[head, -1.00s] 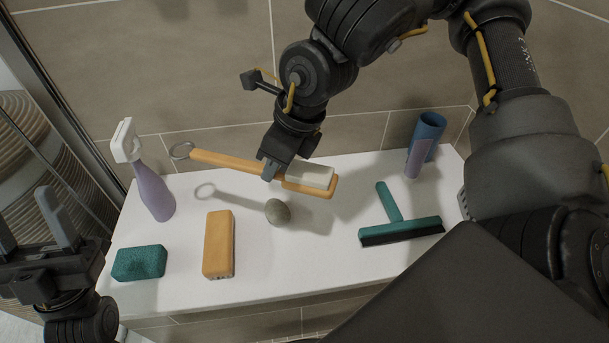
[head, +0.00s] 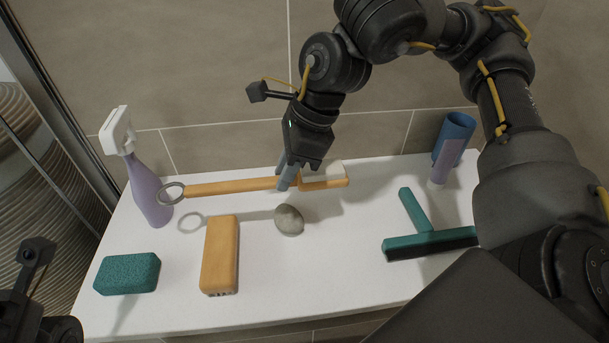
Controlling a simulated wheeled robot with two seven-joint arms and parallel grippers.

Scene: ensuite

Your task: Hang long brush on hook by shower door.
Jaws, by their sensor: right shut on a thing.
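The long brush has an orange handle (head: 230,187), a metal ring (head: 170,193) at its left end and a pale bristle head (head: 325,171) at its right end. My right gripper (head: 287,178) is shut on the handle close to the head. It holds the brush roughly level above the white ledge, and the brush's shadow falls on the ledge below. The shower door's dark frame (head: 62,125) stands at the left. I see no hook in this view. Only part of my left arm shows at the bottom left; its fingers are out of view.
A tiled wall (head: 210,60) rises behind.

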